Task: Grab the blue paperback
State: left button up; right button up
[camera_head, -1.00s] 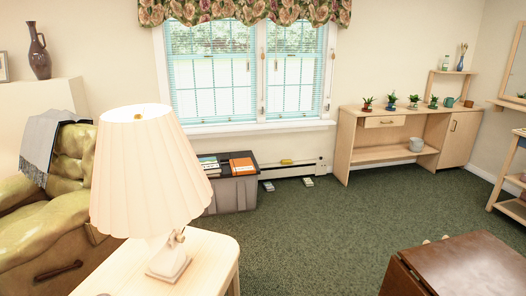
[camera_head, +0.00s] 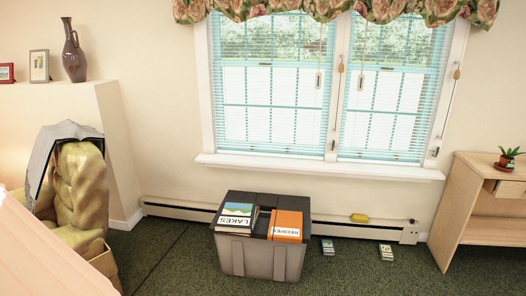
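A book with a blue, green and white cover marked LAKES (camera_head: 236,216) lies on the left part of the lid of a dark grey storage box (camera_head: 262,258). It seems to rest on other books. An orange book marked RECIPES (camera_head: 286,226) lies to its right. A small bluish item (camera_head: 328,247), perhaps a small book, lies on the carpet right of the box. A similar pale green and white item (camera_head: 386,252) lies further right. I cannot tell from the frames which one is the blue paperback. Neither of my grippers is in view.
A green armchair (camera_head: 82,190) with a grey throw stands at the left. A pale lampshade (camera_head: 45,255) fills the lower left corner. A baseboard heater (camera_head: 180,211) runs behind the box, with a yellow item (camera_head: 359,217) at it. A wooden desk (camera_head: 462,205) stands right.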

aim_at(327, 245)
jog(key=i+l+u, duration=0.15)
jog(key=i+l, duration=0.15)
jog(key=i+l+u, duration=0.15)
jog(key=l, duration=0.3)
jog(key=i+l+u, duration=0.1)
jog(key=i+l, duration=0.25)
jog(key=i+l+u, duration=0.15)
jog(key=l, duration=0.4)
jog(key=i+l+u, duration=0.15)
jog(key=l, duration=0.35)
jog(key=i+l+u, duration=0.15)
jog(key=l, duration=0.35)
jog(key=i+l+u, duration=0.1)
jog(key=i+l, duration=0.15)
jog(key=l, duration=0.25)
jog(key=i+l+u, duration=0.15)
jog(key=l, duration=0.4)
